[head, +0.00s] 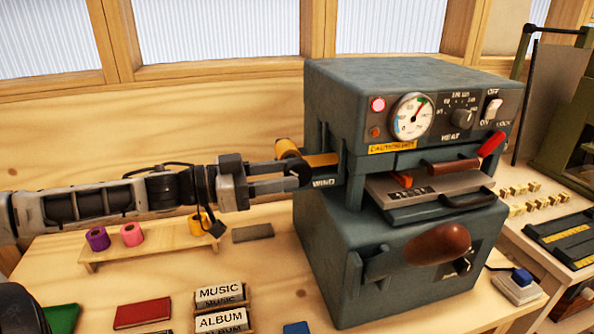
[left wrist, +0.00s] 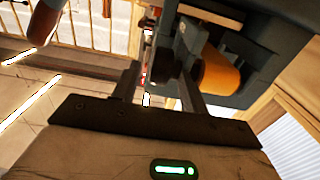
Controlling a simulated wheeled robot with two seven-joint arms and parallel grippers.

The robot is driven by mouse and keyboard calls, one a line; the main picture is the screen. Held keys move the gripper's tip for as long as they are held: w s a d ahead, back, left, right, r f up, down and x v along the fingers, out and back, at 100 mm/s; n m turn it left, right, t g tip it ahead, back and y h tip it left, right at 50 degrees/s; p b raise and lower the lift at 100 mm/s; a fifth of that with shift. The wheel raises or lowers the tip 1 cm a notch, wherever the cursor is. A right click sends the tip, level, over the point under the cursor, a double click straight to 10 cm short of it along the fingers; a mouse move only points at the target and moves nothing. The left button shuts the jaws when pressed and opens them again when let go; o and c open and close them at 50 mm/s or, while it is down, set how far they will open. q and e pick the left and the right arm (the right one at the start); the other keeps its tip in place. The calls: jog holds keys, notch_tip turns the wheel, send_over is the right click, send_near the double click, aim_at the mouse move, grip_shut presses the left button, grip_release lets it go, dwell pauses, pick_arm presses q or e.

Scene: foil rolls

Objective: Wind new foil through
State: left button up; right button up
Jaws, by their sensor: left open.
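The grey foil machine (head: 350,100) stands right of centre, its "WIND" label (head: 324,183) on the left side. A gold foil roll (head: 288,149) sits at that side, with a gold strip (head: 322,160) running into the machine; gold also shows in the left wrist view (left wrist: 222,72). My left gripper (head: 292,176) is open at the machine's left side, just below the gold roll. Its fingers (left wrist: 160,82) lie near a dark part by the machine; whether they touch it is unclear.
A wooden rack (head: 150,248) holds purple (head: 97,239), pink (head: 131,234) and yellow (head: 197,224) rolls below my left arm. Red book (head: 142,313) and "MUSIC" card (head: 220,292) lie in front. A brown handle (head: 440,245) sticks out of the machine's front.

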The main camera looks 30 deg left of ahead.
aim_at(297, 172)
pick_arm(q)
jog(key=shift+w+d+r, duration=0.15)
jog(key=shift+w+d, duration=0.1)
jog(key=shift+w, duration=0.05)
jog(key=w+d+b, duration=0.1)
jog(key=b, duration=0.2)
jog(key=shift+w+f, duration=0.1)
jog(key=shift+f, duration=0.3)
jog(key=shift+w+d+r+b, duration=0.1)
jog(key=shift+w+d+b, duration=0.35)
jog(key=shift+b, duration=0.6)
jog(key=shift+r, duration=0.1)
pick_arm(e)
jog(key=shift+w+a+f, duration=0.15)
jog(key=shift+a+f, duration=0.05)
jog(key=shift+f, duration=0.45)
jog(key=shift+w+a+f, duration=0.1)
jog(key=shift+a+f, duration=0.05)
jog(key=shift+f, duration=0.45)
jog(key=shift+r, duration=0.1)
pick_arm(q)
jog(key=shift+c, duration=0.3)
jog(key=shift+r, duration=0.1)
grip_shut()
